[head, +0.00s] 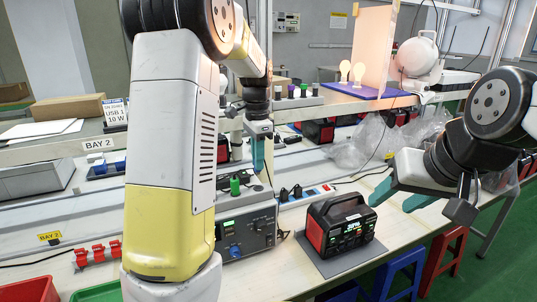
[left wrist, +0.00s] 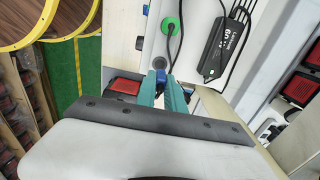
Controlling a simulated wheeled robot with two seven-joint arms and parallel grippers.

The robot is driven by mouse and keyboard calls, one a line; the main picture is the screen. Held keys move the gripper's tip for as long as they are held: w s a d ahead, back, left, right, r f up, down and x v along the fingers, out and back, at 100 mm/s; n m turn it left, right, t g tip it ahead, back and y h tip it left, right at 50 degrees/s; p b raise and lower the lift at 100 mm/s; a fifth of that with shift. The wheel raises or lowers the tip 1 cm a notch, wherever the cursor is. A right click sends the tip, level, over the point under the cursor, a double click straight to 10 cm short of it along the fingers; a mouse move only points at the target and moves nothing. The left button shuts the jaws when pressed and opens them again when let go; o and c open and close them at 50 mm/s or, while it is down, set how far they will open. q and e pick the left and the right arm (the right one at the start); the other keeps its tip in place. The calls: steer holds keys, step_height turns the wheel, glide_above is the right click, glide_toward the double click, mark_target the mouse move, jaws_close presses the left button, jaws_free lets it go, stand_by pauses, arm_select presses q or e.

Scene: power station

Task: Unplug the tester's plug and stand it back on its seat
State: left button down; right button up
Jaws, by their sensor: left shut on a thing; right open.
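The tester seems to be the grey box (head: 246,236) with a dark front panel, a small display and a blue knob, on the bench in the head view. A green piece (head: 235,185) stands on its top; a green round piece with a black cable shows in the left wrist view (left wrist: 170,25). My left gripper (head: 258,160) is above and right of the tester. Its teal fingers (left wrist: 161,78) are shut on a small dark-blue piece, probably the plug, mostly hidden by them. A grey round spot (left wrist: 158,62) lies just beyond the fingertips. My right gripper (head: 402,199) is open and empty.
A red-black power station (head: 339,228) with a lit display stands on a grey mat right of the tester. Red clips (head: 97,255) lie at left. A black adapter (left wrist: 224,45) shows in the wrist view.

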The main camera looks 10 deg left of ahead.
arm_select(q)
steer(key=shift+f, duration=2.9)
steer(key=c, duration=1.3)
jaws_free()
steer(key=shift+c, duration=0.2)
step_height(320, 180, up, 8)
steer(key=shift+f, duration=0.25)
steer(key=s+r+n+t, duration=0.1)
steer(key=s+n+t, duration=0.1)
steer(key=s, duration=0.6)
steer(key=s+d+r+n+t+h, duration=0.1)
steer(key=s+r+n+t, duration=0.1)
steer(key=s+n, duration=0.3)
steer(key=s+d+r+n+t+h, duration=0.1)
steer(key=s+r+n+t, duration=0.1)
steer(key=s, duration=0.9)
steer(key=shift+s+n, duration=0.15)
steer(key=shift+n, duration=0.65)
